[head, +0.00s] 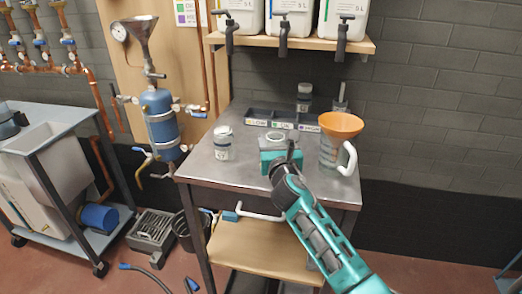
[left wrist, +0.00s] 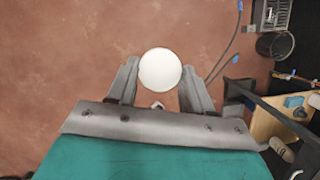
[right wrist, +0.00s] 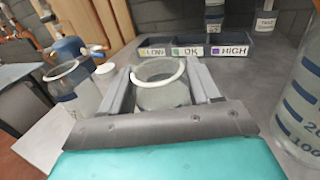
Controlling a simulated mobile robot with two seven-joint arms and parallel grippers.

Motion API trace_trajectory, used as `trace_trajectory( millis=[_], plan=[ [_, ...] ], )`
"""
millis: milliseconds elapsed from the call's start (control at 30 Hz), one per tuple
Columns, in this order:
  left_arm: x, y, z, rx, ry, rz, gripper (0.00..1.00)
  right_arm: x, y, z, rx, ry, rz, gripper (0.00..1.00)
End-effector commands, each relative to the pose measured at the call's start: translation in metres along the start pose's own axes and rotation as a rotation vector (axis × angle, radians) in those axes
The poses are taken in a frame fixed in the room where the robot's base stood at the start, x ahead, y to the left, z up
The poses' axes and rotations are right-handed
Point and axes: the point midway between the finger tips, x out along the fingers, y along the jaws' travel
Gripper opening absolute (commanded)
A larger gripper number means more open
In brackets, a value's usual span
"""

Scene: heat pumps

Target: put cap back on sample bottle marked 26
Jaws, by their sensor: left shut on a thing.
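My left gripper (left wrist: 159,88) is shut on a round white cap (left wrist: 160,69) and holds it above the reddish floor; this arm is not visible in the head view. My right gripper (right wrist: 160,82) has its fingers on either side of an open glass bottle (right wrist: 162,92) with a white rim, upright on the metal table (head: 200,166). Whether the fingers press on the glass is unclear. In the head view my right gripper (head: 280,158) hides most of this bottle. Another glass bottle (head: 222,145) stands to its left, also in the right wrist view (right wrist: 75,85). I cannot read the number 26 on either.
A dark tray (head: 262,114) marked LOW, OK and HIGH lies at the table's back. A capped bottle (head: 304,91) stands behind it. A measuring jug (head: 328,152) with an orange funnel (head: 341,124) stands at right. A small white disc (right wrist: 104,69) lies near the left bottle.

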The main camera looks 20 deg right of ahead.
Motion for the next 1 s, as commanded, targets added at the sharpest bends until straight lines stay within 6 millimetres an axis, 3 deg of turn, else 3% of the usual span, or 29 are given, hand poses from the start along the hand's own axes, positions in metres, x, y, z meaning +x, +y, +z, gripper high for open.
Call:
trace_trajectory(
  millis=[367,767,1000],
  plan=[
    [0.0,0.0,0.0,0.0,0.0,0.0,0.23,0.0,0.0,0.0,-0.001,0.0,0.0,0.26],
    [-0.002,0.0,0.0,0.0,0.0,0.0,0.23,0.0,0.0,0.003,-0.001,-0.002,0.0,0.25],
    [-0.008,0.0,0.002,0.0,0.0,0.0,0.23,0.0,0.0,0.016,-0.001,-0.004,0.0,0.25]
  ],
)
